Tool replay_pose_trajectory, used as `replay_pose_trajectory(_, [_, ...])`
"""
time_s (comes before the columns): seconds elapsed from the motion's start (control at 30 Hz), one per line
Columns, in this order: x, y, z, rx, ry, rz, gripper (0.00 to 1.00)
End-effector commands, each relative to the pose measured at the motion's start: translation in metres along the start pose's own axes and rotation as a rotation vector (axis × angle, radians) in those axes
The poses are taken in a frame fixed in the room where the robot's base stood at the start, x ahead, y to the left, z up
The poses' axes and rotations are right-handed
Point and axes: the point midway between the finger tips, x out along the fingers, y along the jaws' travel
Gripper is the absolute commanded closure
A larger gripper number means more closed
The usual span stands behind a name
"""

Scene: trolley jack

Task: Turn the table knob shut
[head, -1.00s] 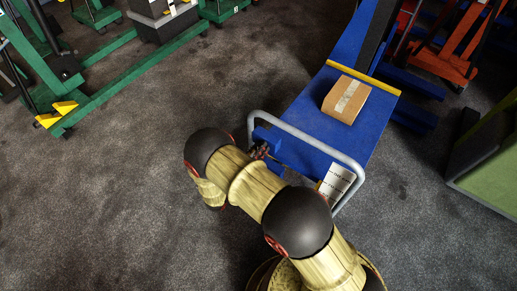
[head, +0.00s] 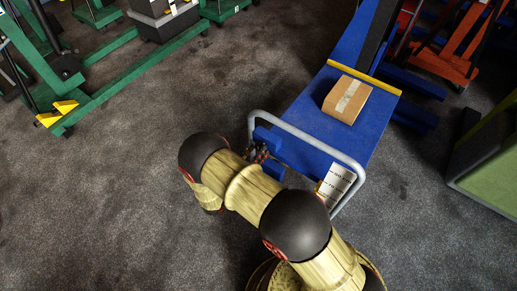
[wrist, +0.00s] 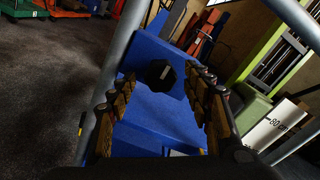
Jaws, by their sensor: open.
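The table knob (wrist: 160,73) is a dark, many-sided knob with a small pale mark, on a blue part in the wrist view. My gripper (wrist: 161,78) is open, with one finger to the left of the knob and the other to the right. The knob appears between the fingertips; I cannot tell whether they touch it. In the head view my gripper (head: 262,154) is at the near left corner of the blue table (head: 318,145), by the grey handle. The knob cannot be made out there, where my arm and the handle partly cover that corner.
A cardboard box (head: 346,99) sits on the blue table before a yellow strip. The grey tube handle (head: 310,138) loops around the table's near end, beside a white label (head: 336,183). Green lifting equipment (head: 95,90) stands at the left. Bare floor (head: 110,200) lies left of my arm.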

Motion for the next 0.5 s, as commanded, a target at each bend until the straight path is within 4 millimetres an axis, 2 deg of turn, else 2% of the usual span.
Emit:
replay_pose_trajectory(0.3, [-0.066, 0.001, 0.001, 0.000, -0.003, 0.004, 0.50])
replay_pose_trajectory(0.5, [-0.092, 0.001, 0.001, 0.001, -0.002, 0.002, 0.50])
